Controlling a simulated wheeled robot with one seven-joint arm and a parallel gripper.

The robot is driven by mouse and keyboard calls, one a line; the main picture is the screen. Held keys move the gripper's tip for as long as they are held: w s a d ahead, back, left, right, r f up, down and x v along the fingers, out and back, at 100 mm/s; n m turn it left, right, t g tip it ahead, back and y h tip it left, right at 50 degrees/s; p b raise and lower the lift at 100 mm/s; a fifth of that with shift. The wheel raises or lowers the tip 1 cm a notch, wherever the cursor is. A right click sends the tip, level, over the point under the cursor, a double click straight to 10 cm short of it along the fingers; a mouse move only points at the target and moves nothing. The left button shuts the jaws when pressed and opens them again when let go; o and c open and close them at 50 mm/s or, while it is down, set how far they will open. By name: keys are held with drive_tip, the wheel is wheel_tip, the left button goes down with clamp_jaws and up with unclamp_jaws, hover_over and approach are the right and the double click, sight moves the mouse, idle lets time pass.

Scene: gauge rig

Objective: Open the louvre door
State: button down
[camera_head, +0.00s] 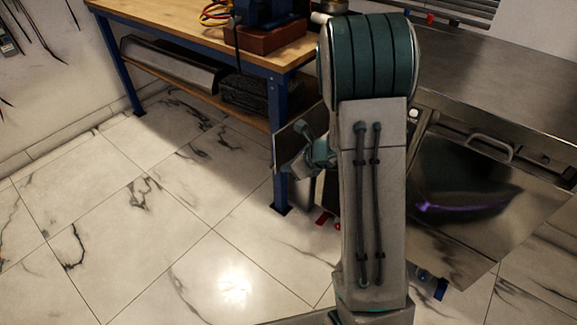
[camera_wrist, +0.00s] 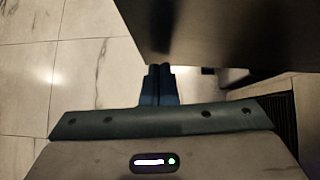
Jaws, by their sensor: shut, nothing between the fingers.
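A dark flat panel (camera_wrist: 225,30), which looks like the louvre door, fills the upper right of the wrist view. Its slats do not show from here. My gripper (camera_wrist: 158,70) is shut and empty, with its fingertips at the panel's lower edge. I cannot tell whether they touch it. In the head view a dark panel (camera_head: 288,142) stands out edgewise left of my arm, beside my wrist, and looks like the same door. My fingers are not clear in that view. My arm hides most of the space behind it.
A blue-legged wooden workbench (camera_head: 185,22) stands at the upper left, with a leg near the panel. A steel counter (camera_head: 500,95) with a handle (camera_head: 491,146) is at the right. A dark slatted part (camera_wrist: 278,112) shows in the wrist view. Marble floor (camera_head: 150,230) is clear at left.

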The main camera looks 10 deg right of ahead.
drive_tip(key=s+f+p+v, duration=0.2)
drive_tip(key=p+v, duration=0.1)
drive_tip(key=v, duration=1)
drive_tip(key=s+a+r+n+g+p, duration=0.1)
drive_tip(key=s+a+r+n+p, duration=0.25)
drive_tip(key=r, duration=0.25)
drive_tip(key=s+a+r+n+g+p, duration=0.2)
drive_tip(key=r+n+p, duration=0.2)
drive_tip(key=r+n, duration=0.15)
drive_tip(key=s+a+r+n+g+p, duration=0.1)
drive_tip(key=s+a+r+n+p, duration=0.1)
drive_tip(key=s+r+n+p, duration=0.3)
drive_tip(key=s+d+r+n+h+p, duration=0.1)
drive_tip(key=s+r+n+h+p, duration=0.2)
drive_tip(key=r+n, duration=0.3)
drive_tip(key=s+d+r+n+h+p, duration=0.1)
drive_tip(key=s+r+n+h+p, duration=0.2)
drive_tip(key=r+n+p, duration=0.3)
wheel_tip(320, 180, up, 4)
drive_tip(key=shift+r+n, duration=0.1)
drive_tip(key=shift+n, duration=0.5)
drive_tip(key=shift+s+a, duration=0.1)
drive_tip(key=shift+s, duration=0.05)
